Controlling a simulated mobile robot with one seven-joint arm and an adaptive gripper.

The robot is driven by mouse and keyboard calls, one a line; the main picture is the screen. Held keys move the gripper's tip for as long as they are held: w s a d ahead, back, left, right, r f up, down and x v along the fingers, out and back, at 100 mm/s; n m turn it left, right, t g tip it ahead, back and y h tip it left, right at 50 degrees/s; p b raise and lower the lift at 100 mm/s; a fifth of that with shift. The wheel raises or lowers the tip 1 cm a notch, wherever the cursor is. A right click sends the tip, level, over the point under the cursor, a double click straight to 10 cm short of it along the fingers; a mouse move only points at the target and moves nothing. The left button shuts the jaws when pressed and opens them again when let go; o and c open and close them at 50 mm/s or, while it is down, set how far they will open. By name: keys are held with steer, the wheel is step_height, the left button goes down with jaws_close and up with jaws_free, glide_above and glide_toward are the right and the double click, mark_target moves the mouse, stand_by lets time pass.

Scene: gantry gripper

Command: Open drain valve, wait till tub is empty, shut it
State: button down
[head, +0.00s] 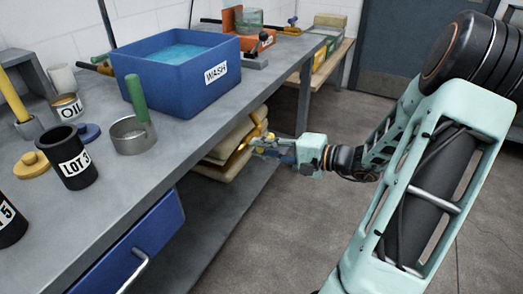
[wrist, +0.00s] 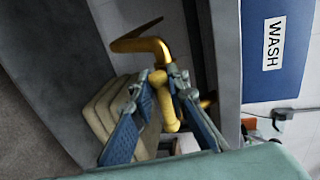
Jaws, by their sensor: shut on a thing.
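The blue WASH tub (head: 210,85) stands on the bench with light-blue water (head: 180,53) in it. Its labelled wall also shows in the wrist view (wrist: 267,75). A gold drain pipe (wrist: 145,45) with an elbow is below the bench edge. The yellow valve lever (wrist: 168,112) hangs from the pipe. My gripper (wrist: 159,82) has its blue fingers on either side of the lever and is shut on it. In the head view my gripper (head: 272,148) is beside the bench's front edge, and the valve is partly hidden there.
Stacked tan sacks (head: 222,165) lie on the lower shelf behind my gripper. The grey bench (head: 120,205) holds a steel pan (head: 130,136), a black LOT 3 cup (head: 68,160) and an OIL can (head: 66,107). The floor to the right is clear.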

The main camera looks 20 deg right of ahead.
stand_by(0.3)
steer(key=c, duration=2)
jaws_free()
steer(key=v, duration=1.2)
steer(key=shift+s, duration=0.1)
